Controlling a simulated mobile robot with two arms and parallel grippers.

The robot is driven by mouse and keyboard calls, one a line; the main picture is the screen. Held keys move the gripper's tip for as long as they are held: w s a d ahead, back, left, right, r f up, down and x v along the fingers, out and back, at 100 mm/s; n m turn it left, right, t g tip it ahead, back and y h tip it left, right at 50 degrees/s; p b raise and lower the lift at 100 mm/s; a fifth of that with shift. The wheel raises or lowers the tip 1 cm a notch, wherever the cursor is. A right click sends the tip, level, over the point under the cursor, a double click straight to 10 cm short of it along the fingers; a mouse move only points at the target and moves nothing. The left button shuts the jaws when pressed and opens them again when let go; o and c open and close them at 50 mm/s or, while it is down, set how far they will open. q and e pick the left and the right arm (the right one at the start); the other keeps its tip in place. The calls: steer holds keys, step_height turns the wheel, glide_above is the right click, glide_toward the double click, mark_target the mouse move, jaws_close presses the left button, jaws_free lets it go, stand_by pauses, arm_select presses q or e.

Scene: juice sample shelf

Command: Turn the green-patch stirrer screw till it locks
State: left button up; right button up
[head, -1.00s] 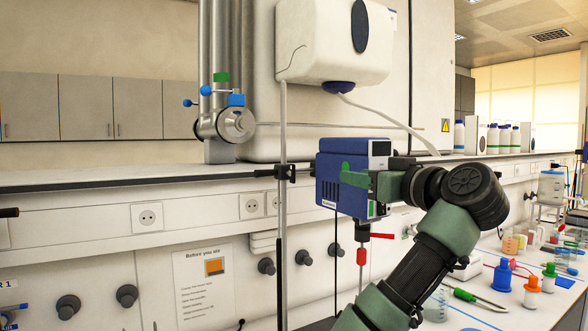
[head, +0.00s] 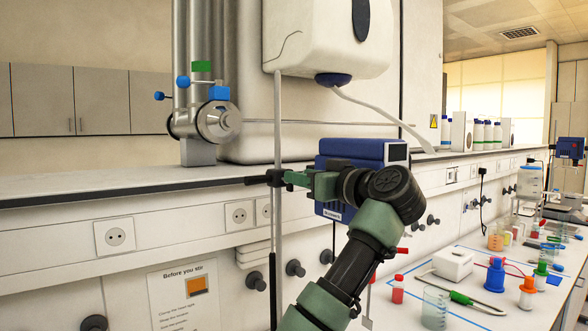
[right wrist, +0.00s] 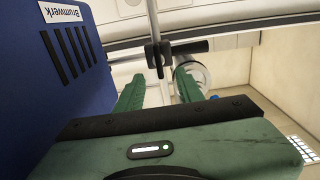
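A blue stirrer head (head: 364,152) hangs beside a thin vertical stand rod (head: 277,120). A black clamp with a dark bar-like screw (head: 256,181) sits on the rod; it also shows in the right wrist view (right wrist: 188,47). I cannot make out a green patch on it. My right gripper (head: 288,178) reaches across the stirrer's front with its fingertips close to the clamp. In the right wrist view its green fingers (right wrist: 160,85) are apart, with the clamp beyond the gap between them. I cannot tell whether they touch it. My left gripper is out of view.
A white tank (head: 325,35) hangs above. The bench at the right holds a beaker (head: 435,308), a red-capped bottle (head: 398,290), a white box (head: 453,264) and several small bottles. Another blue stirrer (head: 570,148) stands farther right. A valve (head: 215,122) is on the left.

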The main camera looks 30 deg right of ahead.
steer(key=w, duration=0.3)
steer(key=shift+w+a+f+p, duration=0.1)
steer(key=shift+w+a+p, duration=0.15)
steer(key=shift+p, duration=0.15)
jaws_close()
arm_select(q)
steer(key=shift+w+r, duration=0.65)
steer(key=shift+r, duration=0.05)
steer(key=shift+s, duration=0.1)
